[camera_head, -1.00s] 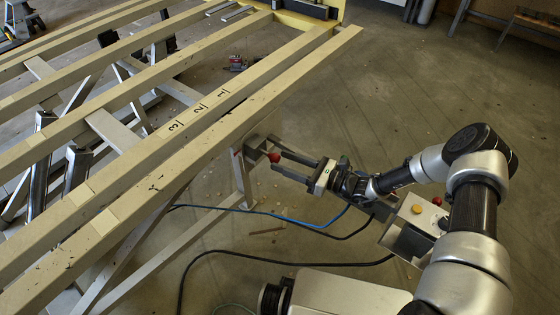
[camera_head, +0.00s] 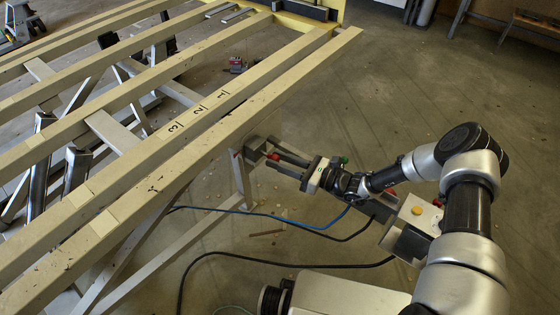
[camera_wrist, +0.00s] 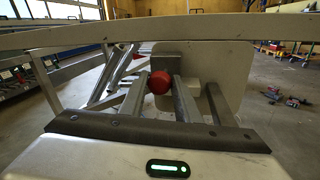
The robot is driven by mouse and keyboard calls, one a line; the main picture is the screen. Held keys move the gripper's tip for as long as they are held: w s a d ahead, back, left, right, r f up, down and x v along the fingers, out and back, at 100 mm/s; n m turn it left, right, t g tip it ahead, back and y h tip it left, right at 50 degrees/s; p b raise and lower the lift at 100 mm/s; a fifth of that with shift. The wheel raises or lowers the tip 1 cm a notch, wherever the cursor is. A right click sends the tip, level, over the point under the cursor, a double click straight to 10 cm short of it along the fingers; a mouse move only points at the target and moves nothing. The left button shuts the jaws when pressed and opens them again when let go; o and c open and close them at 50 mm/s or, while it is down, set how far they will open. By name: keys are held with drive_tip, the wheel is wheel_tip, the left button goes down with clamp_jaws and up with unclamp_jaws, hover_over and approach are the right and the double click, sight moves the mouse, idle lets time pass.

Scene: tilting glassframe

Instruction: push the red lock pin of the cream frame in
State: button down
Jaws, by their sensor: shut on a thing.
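The cream frame (camera_head: 250,110), with long parallel beams, slopes across the left half of the head view. Its near beam also crosses the top of the wrist view (camera_wrist: 225,25). The red lock pin (camera_head: 274,156) shows as a round knob by the grey bracket (camera_head: 253,145) below the near beam. In the wrist view the knob (camera_wrist: 158,83) sits between my two fingers, in front of a dark block. My gripper (camera_head: 273,158) is shut on the knob, its long fingers either side of it. The pin's shaft is hidden, so its depth cannot be told.
A grey leg (camera_head: 243,180) and a slanting strut (camera_head: 190,225) stand under the near beam beside my gripper. Blue and black cables (camera_head: 225,252) cross the floor below. The floor (camera_head: 400,90) to the upper right is clear.

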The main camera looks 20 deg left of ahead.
drive_tip(key=shift+w+a+f+b, duration=0.1)
drive_tip(key=shift+w+a+b, duration=0.15)
drive_tip(key=shift+a, duration=0.35)
drive_tip(key=shift+w+a+b, duration=0.2)
drive_tip(key=shift+a, duration=0.35)
drive_tip(key=shift+w+a+r, duration=0.1)
drive_tip(key=shift+r, duration=0.1)
drive_tip(key=c, duration=1.4)
unclamp_jaws()
drive_tip(key=shift+a+f, duration=0.1)
drive_tip(key=shift+o, duration=0.2)
drive_tip(key=s+d+p, duration=0.1)
drive_tip(key=d, duration=0.6)
drive_tip(key=shift+s+d, duration=0.2)
drive_tip(key=shift+s, duration=0.05)
